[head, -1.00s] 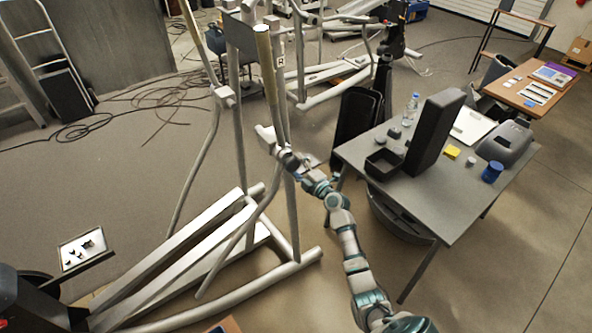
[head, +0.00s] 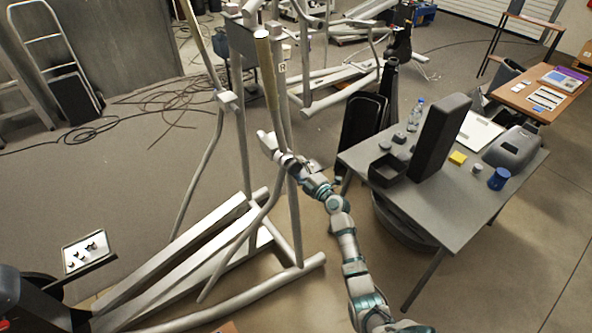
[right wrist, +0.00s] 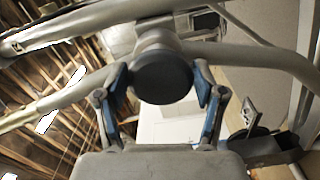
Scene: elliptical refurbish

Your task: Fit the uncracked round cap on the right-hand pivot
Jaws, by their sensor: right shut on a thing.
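My right gripper (head: 283,158) is at the near upright of the elliptical, by the pale pivot housing (head: 267,143) below the R label (head: 283,68). In the right wrist view its two blue-padded fingers (right wrist: 163,88) are closed on the sides of a dark round cap (right wrist: 163,77). The cap's face looks whole, with no crack visible. It is in front of the end of a pale tube hub (right wrist: 156,36); whether it is seated cannot be told. In the head view the cap is hidden. My left gripper is out of view.
The grey table (head: 440,215) to the right holds an open dark box (head: 387,170), a tall dark block (head: 440,137), a bottle (head: 416,113), small dark round pieces (head: 398,138) and a blue cup (head: 499,179).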

